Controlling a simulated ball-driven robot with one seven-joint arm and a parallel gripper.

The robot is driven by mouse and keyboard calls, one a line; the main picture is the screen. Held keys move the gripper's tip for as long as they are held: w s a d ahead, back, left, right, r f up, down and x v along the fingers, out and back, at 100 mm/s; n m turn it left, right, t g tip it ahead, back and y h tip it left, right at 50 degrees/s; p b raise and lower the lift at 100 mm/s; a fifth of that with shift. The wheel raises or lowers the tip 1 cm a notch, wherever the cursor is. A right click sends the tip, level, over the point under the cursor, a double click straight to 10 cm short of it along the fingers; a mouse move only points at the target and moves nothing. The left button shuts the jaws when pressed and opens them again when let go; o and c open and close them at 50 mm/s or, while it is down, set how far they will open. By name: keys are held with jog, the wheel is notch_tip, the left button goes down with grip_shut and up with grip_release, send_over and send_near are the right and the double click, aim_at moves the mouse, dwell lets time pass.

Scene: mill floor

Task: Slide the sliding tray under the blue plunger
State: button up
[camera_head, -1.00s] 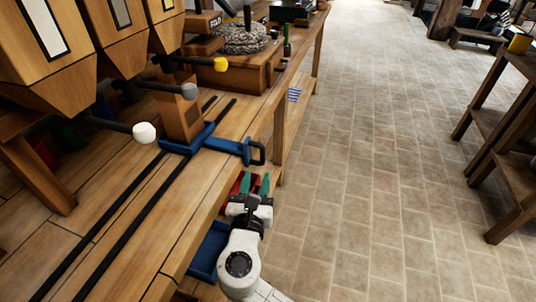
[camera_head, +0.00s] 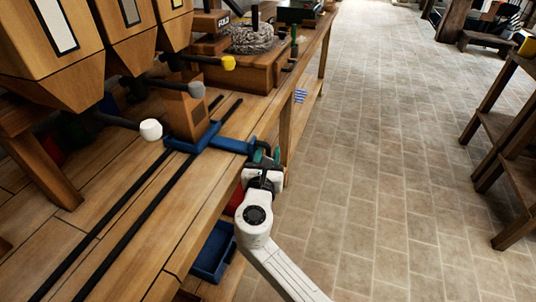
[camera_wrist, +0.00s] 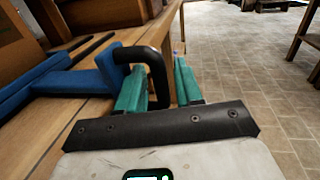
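The blue sliding tray (camera_head: 230,145) sits on two dark rails along the wooden bench, with an upright wooden block (camera_head: 184,115) on it. Its arm also shows in the wrist view (camera_wrist: 65,82), ending in a dark loop handle (camera_wrist: 158,72) over the bench edge. My gripper (camera_head: 263,155) is at this handle. In the wrist view its green fingers (camera_wrist: 160,88) stand on both sides of the handle bar. A gap shows between the bar and the right finger, so the gripper looks open around it. I see no blue plunger; the plunger knobs in view are white (camera_head: 151,130), grey (camera_head: 196,89) and yellow (camera_head: 229,62).
Wooden hoppers (camera_head: 70,60) stand over the bench at the left. A blue bin (camera_head: 213,252) is below the bench's front edge. A stone wheel (camera_head: 255,40) stands farther along the bench. The tiled floor (camera_head: 380,150) is open to the right, up to wooden shelving (camera_head: 510,150).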

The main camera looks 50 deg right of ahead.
grip_shut()
dwell(0.4)
jog(key=s+d+x, duration=0.1)
jog(key=s+x, duration=0.1)
jog(key=x, duration=1.3)
jog(key=shift+d+b, duration=0.45)
jog(key=shift+d, duration=0.15)
jog(key=shift+r, duration=0.15)
jog(key=shift+c, duration=1)
grip_release()
jog(key=shift+o, duration=1.3)
jog(key=shift+d, duration=0.25)
